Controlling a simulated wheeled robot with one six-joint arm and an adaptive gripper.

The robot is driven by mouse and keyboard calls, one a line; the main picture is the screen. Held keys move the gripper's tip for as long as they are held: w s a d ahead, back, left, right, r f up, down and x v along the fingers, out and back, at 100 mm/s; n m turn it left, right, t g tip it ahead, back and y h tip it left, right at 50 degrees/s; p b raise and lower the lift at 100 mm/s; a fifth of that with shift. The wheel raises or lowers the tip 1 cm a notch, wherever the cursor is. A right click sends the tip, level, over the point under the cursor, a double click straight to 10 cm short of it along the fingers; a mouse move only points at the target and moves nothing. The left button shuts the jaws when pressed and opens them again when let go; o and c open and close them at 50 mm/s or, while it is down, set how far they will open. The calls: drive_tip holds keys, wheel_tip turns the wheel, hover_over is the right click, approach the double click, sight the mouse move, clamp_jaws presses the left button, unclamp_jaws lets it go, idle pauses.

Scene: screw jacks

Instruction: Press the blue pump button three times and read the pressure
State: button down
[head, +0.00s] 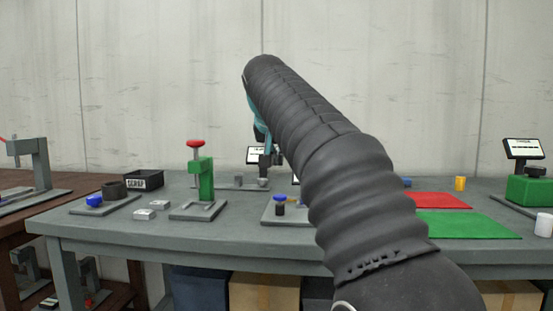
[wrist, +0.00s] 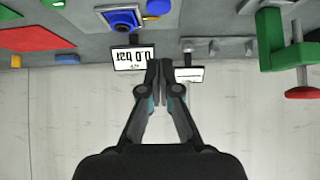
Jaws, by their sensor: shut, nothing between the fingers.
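The blue pump button (wrist: 122,18) sits on a blue block on a grey plate, at the top of the upside-down wrist view. Beside it a white display (wrist: 134,57) appears to read 0.0; its unit is hard to make out. My gripper (wrist: 166,64) is shut and empty, its fingertips beside this display and apart from the button in the picture. In the head view my arm covers most of the gripper and most of the pump area. A grey plate (head: 270,217) with a blue-topped dark cylinder (head: 279,207) shows left of the arm.
A green press (head: 205,180) with a red knob stands left of the arm. A second display (wrist: 190,74) is close to my fingers. Red (head: 440,200) and green (head: 465,225) mats lie right. A black bin (head: 144,179) stands at the left. The wall is behind.

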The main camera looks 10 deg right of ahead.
hover_over(279, 198)
wheel_tip(279, 198, down, 5)
drive_tip(key=shift+w+r, duration=0.1)
drive_tip(key=shift+w, duration=0.05)
wheel_tip(279, 198, down, 2)
drive_tip(key=shift+f+b, duration=0.25)
drive_tip(key=shift+b, duration=0.45)
drive_tip(key=shift+f, duration=0.75)
drive_tip(key=shift+f+b, duration=0.95)
drive_tip(key=shift+f, duration=0.6)
wheel_tip(279, 198, up, 5)
drive_tip(key=p, duration=0.4)
drive_tip(key=shift+r, duration=0.15)
drive_tip(key=v, duration=1)
